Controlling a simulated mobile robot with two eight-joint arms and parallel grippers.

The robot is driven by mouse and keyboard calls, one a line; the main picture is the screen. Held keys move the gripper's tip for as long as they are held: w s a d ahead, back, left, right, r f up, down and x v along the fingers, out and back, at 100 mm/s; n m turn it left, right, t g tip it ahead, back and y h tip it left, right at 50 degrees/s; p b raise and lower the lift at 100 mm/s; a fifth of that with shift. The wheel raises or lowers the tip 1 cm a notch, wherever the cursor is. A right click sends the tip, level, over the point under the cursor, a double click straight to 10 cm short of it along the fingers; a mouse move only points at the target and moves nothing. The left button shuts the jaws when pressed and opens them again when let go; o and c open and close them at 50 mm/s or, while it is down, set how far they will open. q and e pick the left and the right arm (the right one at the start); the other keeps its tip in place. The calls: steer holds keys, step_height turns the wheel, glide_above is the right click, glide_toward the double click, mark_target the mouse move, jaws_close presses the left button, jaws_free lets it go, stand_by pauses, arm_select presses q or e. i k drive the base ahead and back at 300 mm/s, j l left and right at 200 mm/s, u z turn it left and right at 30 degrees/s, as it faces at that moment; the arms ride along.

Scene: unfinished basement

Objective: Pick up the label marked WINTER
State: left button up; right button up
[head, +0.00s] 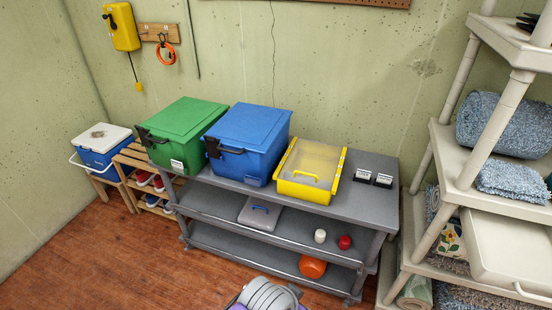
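Two small black-and-white labels stand side by side on the right end of the grey shelf unit's top (340,206): a left one (362,176) and a right one (383,180). Their print is too small to read, so I cannot tell which is marked WINTER. A white label (177,166) is on the front of the green bin (187,128), and another (255,181) is on the front of the blue bin (250,135). Neither of my grippers is in view.
A yellow clear-lidded box (310,168) stands between the blue bin and the two labels. Lower shelves hold a grey case (260,213), small white and red items, and an orange object (312,267). A cream rack (448,160) with towels stands at right. A cooler (101,148) stands left.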

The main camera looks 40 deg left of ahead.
mark_target(175, 164)
steer(key=k+u, duration=0.1)
steer(key=u, duration=2.05)
steer(key=i+j, duration=0.1)
steer(key=i, duration=0.35)
steer(key=i+j+z, duration=0.15)
steer(key=i, duration=0.3)
steer(key=i+j, duration=0.15)
steer(key=i, duration=0.3)
steer(key=i+j+z, duration=0.15)
steer(key=i, duration=0.3)
